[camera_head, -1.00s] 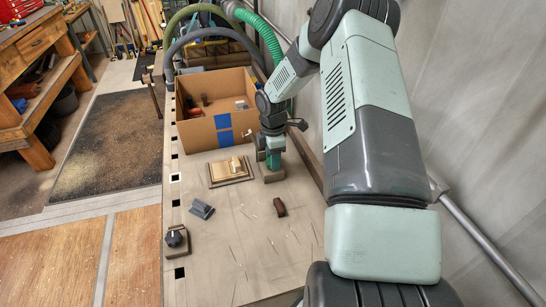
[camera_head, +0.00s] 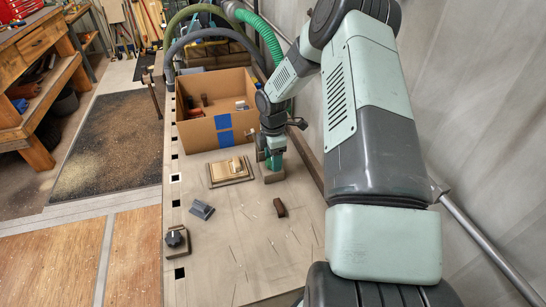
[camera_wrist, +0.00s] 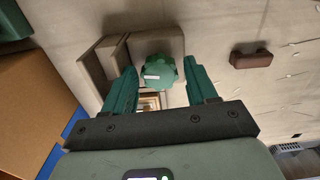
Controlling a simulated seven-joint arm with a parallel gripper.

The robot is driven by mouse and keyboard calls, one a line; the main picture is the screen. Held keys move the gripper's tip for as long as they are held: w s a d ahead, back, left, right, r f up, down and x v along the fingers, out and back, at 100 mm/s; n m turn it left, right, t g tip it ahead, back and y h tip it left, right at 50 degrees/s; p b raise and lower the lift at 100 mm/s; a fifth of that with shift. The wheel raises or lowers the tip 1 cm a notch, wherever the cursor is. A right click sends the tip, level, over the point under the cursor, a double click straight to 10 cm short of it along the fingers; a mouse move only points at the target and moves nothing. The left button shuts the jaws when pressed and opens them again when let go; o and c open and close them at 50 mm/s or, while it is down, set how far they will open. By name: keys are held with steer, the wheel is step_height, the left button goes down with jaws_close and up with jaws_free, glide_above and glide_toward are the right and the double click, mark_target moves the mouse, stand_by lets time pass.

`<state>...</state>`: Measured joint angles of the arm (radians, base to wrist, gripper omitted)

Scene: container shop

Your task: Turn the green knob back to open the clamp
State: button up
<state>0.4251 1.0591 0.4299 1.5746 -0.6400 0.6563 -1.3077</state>
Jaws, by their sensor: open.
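The green knob (camera_wrist: 158,72) is round and scalloped, with a white mark on its face. It sits on a grey-brown clamp block (camera_wrist: 158,42) in the wrist view. The block also shows in the head view (camera_head: 272,177), below my gripper (camera_head: 273,160). My gripper (camera_wrist: 161,75) is open, its two green fingers on either side of the knob in the wrist view. A gap shows between the right finger and the knob; contact at the left finger is unclear. In the head view the fingers and arm hide the knob, and I cannot tell it from the green fingers.
A cardboard box (camera_head: 197,133) with blue tape stands behind the clamp. A wooden tray (camera_head: 216,182) lies to its left. A dark brown piece (camera_head: 279,207), a grey block (camera_head: 201,210) and a black-knobbed block (camera_head: 177,242) lie nearer. The table between them is mostly clear.

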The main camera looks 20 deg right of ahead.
steer(key=shift+w, duration=0.15)
steer(key=m, duration=0.4)
steer(key=shift+d+m, duration=0.1)
steer(key=shift+m, duration=0.2)
steer(key=m, duration=0.5)
steer(key=shift+m, duration=0.3)
steer(key=m, duration=0.5)
steer(key=shift+s+a, duration=0.2)
steer(key=shift+s, duration=0.05)
steer(key=m, duration=0.6)
steer(key=shift+a, duration=0.15)
step_height(320, 180, up, 15)
step_height(320, 180, up, 15)
steer(key=n+t+h, duration=0.1)
steer(key=t, duration=0.2)
glide_above(270, 163)
steer(key=s+a, duration=0.5)
steer(key=s, duration=0.2)
steer(key=shift+s+d+r, duration=0.1)
steer(key=shift+s+r, duration=0.15)
steer(key=shift+r, duration=0.1)
